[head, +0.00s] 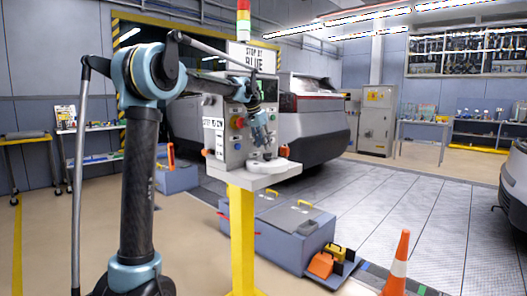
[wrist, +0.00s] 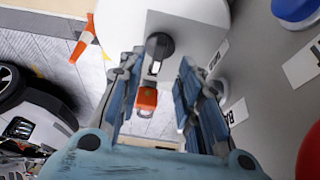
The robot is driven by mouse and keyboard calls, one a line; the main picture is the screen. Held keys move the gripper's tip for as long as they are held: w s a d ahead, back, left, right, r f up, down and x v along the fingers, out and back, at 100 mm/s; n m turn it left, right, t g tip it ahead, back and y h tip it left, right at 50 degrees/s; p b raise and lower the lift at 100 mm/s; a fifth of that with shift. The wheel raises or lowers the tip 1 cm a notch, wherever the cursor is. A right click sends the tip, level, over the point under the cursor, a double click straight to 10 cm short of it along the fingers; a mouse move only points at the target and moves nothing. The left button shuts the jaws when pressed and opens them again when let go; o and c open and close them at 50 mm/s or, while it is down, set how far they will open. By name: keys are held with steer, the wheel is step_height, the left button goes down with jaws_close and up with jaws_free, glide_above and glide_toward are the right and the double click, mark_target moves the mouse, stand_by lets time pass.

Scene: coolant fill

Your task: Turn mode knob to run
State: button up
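The control box (head: 228,150) stands on a yellow post in the head view, with a red button (head: 239,122) on its face. My gripper (head: 265,143) points down in front of the box, just above its pale ledge (head: 284,167), and hides part of the face. In the wrist view my gripper (wrist: 158,65) is open, its blue fingers spread with nothing between them. A round black part with a pale bar (wrist: 158,48), possibly the mode knob, shows beyond the gap between the fingertips. I cannot tell its setting or whether the fingers touch it.
A blue button (wrist: 295,8) and a red dome (wrist: 311,155) are at the right of the wrist view. In the head view, a grey chest (head: 270,237), an orange container (head: 321,265) and a traffic cone (head: 398,262) stand right of the post. Tiled floor beyond is mostly clear.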

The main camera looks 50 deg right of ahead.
steer(key=v, duration=0.7)
stand_by(0.5)
